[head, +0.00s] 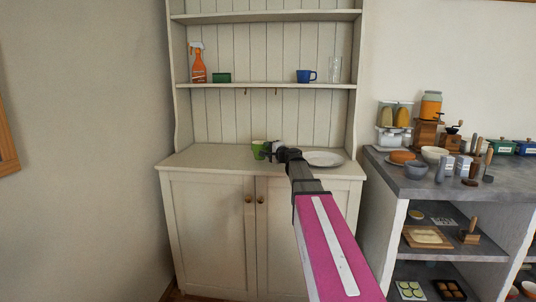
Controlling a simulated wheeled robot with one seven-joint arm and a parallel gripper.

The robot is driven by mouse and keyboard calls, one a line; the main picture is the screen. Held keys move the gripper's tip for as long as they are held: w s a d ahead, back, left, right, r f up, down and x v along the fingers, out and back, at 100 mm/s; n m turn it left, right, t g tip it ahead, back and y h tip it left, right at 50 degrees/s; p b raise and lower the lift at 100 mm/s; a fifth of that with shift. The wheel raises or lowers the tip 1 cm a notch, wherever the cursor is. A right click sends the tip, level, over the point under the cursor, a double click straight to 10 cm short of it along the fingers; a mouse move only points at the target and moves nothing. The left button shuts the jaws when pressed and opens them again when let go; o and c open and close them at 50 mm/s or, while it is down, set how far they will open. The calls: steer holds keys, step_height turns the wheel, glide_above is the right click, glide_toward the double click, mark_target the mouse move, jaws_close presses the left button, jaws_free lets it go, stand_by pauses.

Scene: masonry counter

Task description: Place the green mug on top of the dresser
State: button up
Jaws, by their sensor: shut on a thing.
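The green mug (257,150) is at the middle of the dresser in the head view, over its pale worktop. My gripper (268,150) reaches in from the lower right and is shut on the mug at its right side. The mug looks upright; I cannot tell whether its base touches the worktop. The cream dresser (205,160) has a flat worktop, two doors below and open shelves above. The gripper's fingers are small and partly hidden.
A white plate (325,159) lies on the worktop right of my gripper. The left of the worktop is clear. The shelf above holds an orange spray bottle (198,66), green box (221,77), blue mug (305,76) and glass (334,70). A crowded masonry counter (400,180) stands right.

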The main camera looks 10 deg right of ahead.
steer(key=shift+f, duration=0.85)
steer(key=shift+f, duration=0.15)
steer(key=o, duration=1)
steer(key=shift+o, duration=0.2)
steer(key=shift+s+d, duration=0.1)
steer(key=shift+s, duration=0.15)
steer(key=v, duration=1.1)
steer(key=shift+s, duration=0.25)
steer(key=shift+d, duration=0.1)
